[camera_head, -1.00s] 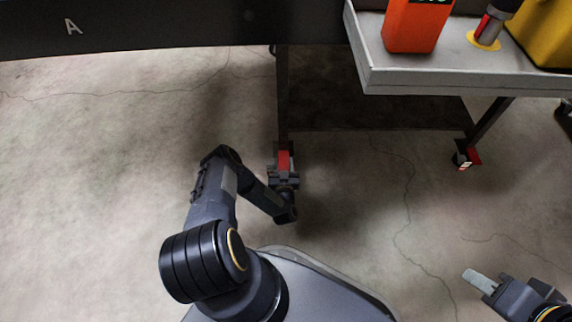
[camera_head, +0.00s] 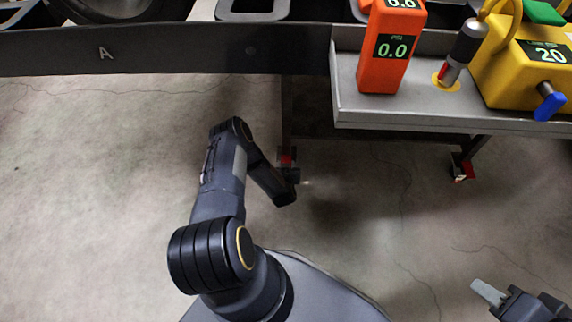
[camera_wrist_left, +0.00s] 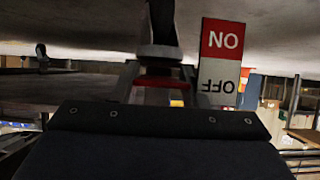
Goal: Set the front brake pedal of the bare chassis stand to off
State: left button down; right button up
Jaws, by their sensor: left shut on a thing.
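The bare chassis stand shows as a dark beam marked "A" (camera_head: 200,48), with a leg reaching the floor behind my left arm. The red brake pedal (camera_head: 288,157) is at the foot of that leg, partly hidden by my left gripper (camera_head: 289,174). In the left wrist view the red pedal (camera_wrist_left: 160,83) is between the fingers of my left gripper (camera_wrist_left: 158,85), which is shut on it. A red-and-white ON/OFF plate (camera_wrist_left: 222,62) stands upside down beside it. The pedal's exact setting cannot be told. My right gripper (camera_head: 488,292) is at the lower right, its jaws unclear.
A grey tray (camera_head: 440,122) juts out at right, above the floor, with an orange PSI gauge (camera_head: 390,48) and a yellow box (camera_head: 525,65). Another red-marked foot (camera_head: 462,170) stands at right. The concrete floor in front is clear.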

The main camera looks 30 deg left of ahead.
pick_arm(q)
jog(key=shift+s+f, duration=0.1)
jog(key=c, duration=0.8)
grip_release()
jog(key=shift+c, duration=0.2)
jog(key=p+v, duration=0.3)
jog(key=v, duration=0.5)
